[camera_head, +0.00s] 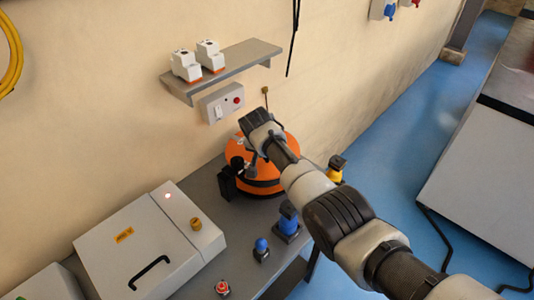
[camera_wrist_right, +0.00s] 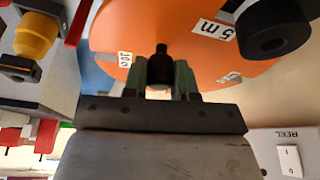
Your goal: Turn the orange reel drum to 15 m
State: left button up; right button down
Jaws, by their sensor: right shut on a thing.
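The orange reel drum (camera_head: 291,143) stands on the grey bench against the wall, partly hidden behind my right arm. In the right wrist view the drum (camera_wrist_right: 125,20) fills the upper middle, with white labels on its face. One label reads "5 m" (camera_wrist_right: 213,28); another at the left (camera_wrist_right: 124,59) seems to start with 10, and a third is too oblique to read. My right gripper (camera_wrist_right: 160,75) is shut on a black knob (camera_wrist_right: 161,50) on the drum's face. A black round hub (camera_wrist_right: 273,27) sits to the right. My left gripper is not in view.
A switch box marked REEL (camera_wrist_right: 290,150) is on the wall, below a shelf (camera_head: 225,72) with two white devices. A light grey machine (camera_head: 140,245) stands on the bench to the left. Blue connectors (camera_head: 287,220) stand near the bench's right edge.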

dwell(0.3)
jog(key=c, duration=0.9)
grip_release()
jog(key=v, duration=1)
jog(key=shift+a+r, duration=0.15)
jog(key=shift+r, duration=0.25)
